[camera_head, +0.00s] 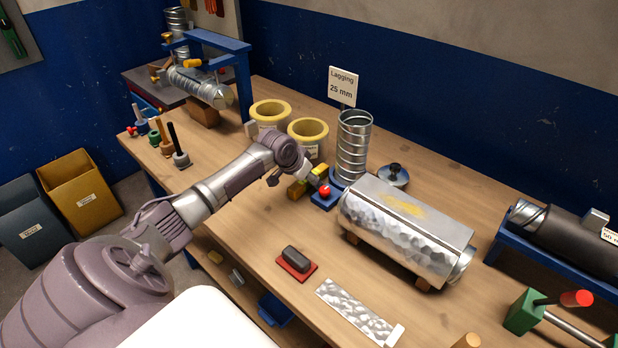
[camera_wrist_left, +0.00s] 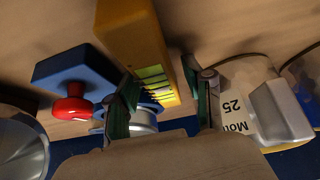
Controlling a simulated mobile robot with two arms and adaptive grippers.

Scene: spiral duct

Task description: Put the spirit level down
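The spirit level is a yellow bar (camera_head: 295,189) on the bench, beside the blue base of the upright spiral duct. In the left wrist view the spirit level (camera_wrist_left: 130,30) shows a yellow side and a face with green-yellow bands. My left gripper (camera_head: 308,182) is low over the bar and hides its middle. In the left wrist view the left gripper (camera_wrist_left: 160,90) has its green-padded fingers spread around the near part of the bar. A gap shows on the right finger's side; the left finger overlaps the bar's edge, and contact there is unclear. My right gripper is not in view.
A blue block with a red knob (camera_head: 324,191) is close to the gripper, by the upright duct (camera_head: 353,145). Yellow rings (camera_head: 308,131) stand behind. A metal-clad duct (camera_head: 405,225) lies to the right. Bare bench shows in front, around a red-based block (camera_head: 296,262).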

